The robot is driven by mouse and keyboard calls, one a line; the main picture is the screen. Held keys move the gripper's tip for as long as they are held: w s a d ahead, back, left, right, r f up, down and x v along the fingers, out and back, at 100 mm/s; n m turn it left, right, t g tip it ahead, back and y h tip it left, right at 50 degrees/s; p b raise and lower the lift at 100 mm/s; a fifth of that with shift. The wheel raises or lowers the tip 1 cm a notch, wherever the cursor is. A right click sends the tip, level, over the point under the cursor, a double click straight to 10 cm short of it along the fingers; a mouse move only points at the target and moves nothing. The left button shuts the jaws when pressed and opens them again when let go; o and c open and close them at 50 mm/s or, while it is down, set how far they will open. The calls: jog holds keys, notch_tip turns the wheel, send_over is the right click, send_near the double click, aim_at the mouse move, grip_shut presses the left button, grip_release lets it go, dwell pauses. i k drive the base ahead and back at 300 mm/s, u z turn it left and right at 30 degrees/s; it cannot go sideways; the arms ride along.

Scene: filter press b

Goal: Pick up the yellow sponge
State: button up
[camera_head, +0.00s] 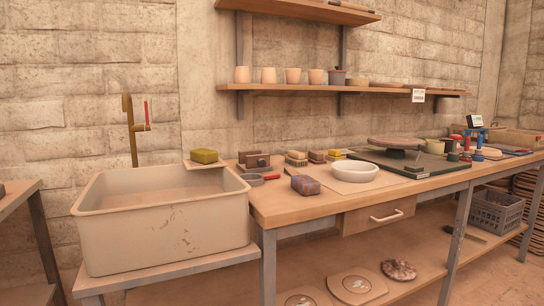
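The yellow sponge (204,155) is a small olive-yellow block. It lies flat on a thin wooden board (191,165) at the back right corner of the big beige sink (165,240). Its top and front side show and nothing covers it. My gripper is not in this view.
A brass tap (131,130) rises behind the sink. A shelf with several cups (292,76) hangs above.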

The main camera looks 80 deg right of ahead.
aim_at(203, 155)
jog(key=z, duration=2)
